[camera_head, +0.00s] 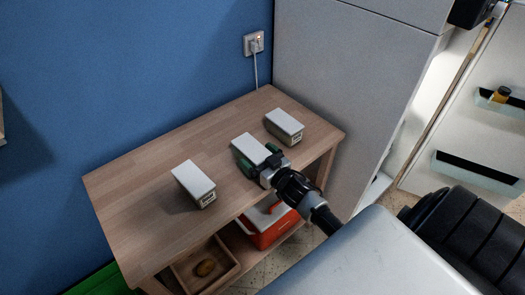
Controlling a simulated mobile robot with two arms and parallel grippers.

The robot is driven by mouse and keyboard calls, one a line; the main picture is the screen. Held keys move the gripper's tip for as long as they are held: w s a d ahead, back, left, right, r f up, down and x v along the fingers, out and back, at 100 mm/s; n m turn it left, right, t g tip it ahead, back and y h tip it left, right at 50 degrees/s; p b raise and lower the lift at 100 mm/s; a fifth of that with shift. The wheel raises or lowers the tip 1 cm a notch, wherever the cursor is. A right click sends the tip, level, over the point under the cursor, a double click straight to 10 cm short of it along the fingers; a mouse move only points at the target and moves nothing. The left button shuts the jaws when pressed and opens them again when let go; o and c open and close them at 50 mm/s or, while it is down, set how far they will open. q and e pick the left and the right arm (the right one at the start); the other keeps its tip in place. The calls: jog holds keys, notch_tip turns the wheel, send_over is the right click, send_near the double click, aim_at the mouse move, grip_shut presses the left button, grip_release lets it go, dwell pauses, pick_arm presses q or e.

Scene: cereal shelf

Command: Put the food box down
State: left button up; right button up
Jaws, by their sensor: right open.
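Three similar white food boxes rest on top of a wooden table (150,170). The middle box (249,147) has my right gripper (259,155) at its near end, with one green-padded finger on each side of it. The gripper is open, and the box looks to be resting on the tabletop. Part of the box's near end is hidden by the gripper. Another box (193,181) lies to the left and a third box (284,124) to the right. My left gripper is not in view.
A grey cabinet (345,90) stands right of the table. An open, lit fridge door (470,130) is at the far right. On the lower shelf are a red and white cooler (262,238) and a wooden tray (222,278) with a brown item. The table's left part is clear.

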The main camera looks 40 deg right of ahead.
jog(key=s+d, duration=0.1)
jog(key=s, duration=1.1)
jog(key=s+a+f+g+h, duration=0.1)
jog(key=s+f+g, duration=0.25)
jog(key=f, duration=0.65)
jog(key=s+a+f+g, duration=0.25)
jog(key=s+f, duration=0.25)
jog(key=f, duration=0.5)
jog(key=s+a+f+g+h, duration=0.1)
jog(key=s+f+g, duration=0.25)
jog(key=f, duration=0.65)
jog(key=s+a+f+g, duration=0.2)
jog(key=s+f, duration=0.2)
jog(key=s, duration=0.3)
jog(key=s+a+f+n+g, duration=0.1)
jog(key=s+a+f+g, duration=0.1)
jog(key=s, duration=0.5)
jog(key=s+a+f+g, duration=0.2)
jog(key=s+f+g, duration=0.1)
jog(key=s+f, duration=0.2)
jog(key=shift+s+f+n+y, duration=0.3)
jog(key=shift+s+n+y, duration=0.1)
jog(key=shift+s, duration=0.5)
jog(key=shift+g, duration=0.25)
notch_tip(320, 180, up, 4)
jog(key=p, duration=0.3)
jog(key=shift+p, duration=0.3)
